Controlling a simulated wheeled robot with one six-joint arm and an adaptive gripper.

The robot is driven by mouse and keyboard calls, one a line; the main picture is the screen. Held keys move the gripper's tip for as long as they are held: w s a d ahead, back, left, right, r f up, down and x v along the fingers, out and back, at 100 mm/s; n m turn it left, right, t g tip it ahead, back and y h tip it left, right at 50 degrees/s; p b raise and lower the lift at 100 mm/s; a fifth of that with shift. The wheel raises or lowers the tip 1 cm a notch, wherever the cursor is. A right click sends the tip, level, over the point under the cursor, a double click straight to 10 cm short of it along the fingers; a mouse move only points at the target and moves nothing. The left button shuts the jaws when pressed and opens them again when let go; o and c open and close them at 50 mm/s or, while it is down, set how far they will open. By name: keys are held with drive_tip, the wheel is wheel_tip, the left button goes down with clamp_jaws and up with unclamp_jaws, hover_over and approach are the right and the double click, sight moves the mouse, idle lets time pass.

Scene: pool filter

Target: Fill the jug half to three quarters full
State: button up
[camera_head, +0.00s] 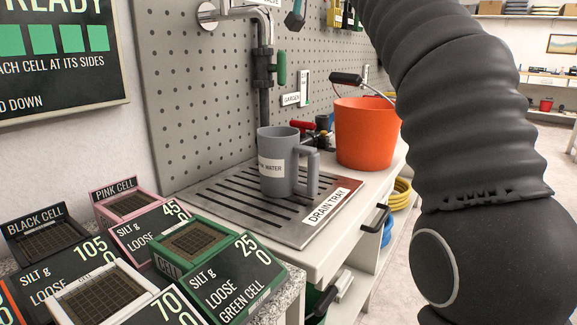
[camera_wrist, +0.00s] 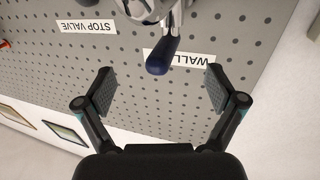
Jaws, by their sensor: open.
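The grey jug (camera_head: 278,165) stands upright on the slotted metal drain tray (camera_head: 325,212) in the head view. Its handle points right and its label reads "WATER" in part. I cannot see the level inside. A chrome spout (camera_head: 264,22) is above it, with a dark vertical pipe and a green lever (camera_head: 281,67) behind. In the wrist view, my gripper (camera_wrist: 161,88) is open and empty. A blue-tipped lever (camera_wrist: 162,57) on a chrome fitting (camera_wrist: 143,8) lies just beyond the space between the fingertips, apparently untouched. My gripper is out of the head view.
An orange bucket (camera_head: 365,135) stands right of the jug on the counter. A red-handled valve (camera_head: 302,125) is behind the jug. Several labelled filter cells, such as the green cell (camera_head: 197,241), stand at front left. The pegboard (camera_head: 190,95) backs the counter. A "STOP VALVE" label (camera_wrist: 87,27) is in the wrist view.

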drive_tip(key=b+v, duration=0.3)
drive_tip(key=v, duration=0.4)
idle(0.3)
drive_tip(key=v, duration=1.2)
idle(0.4)
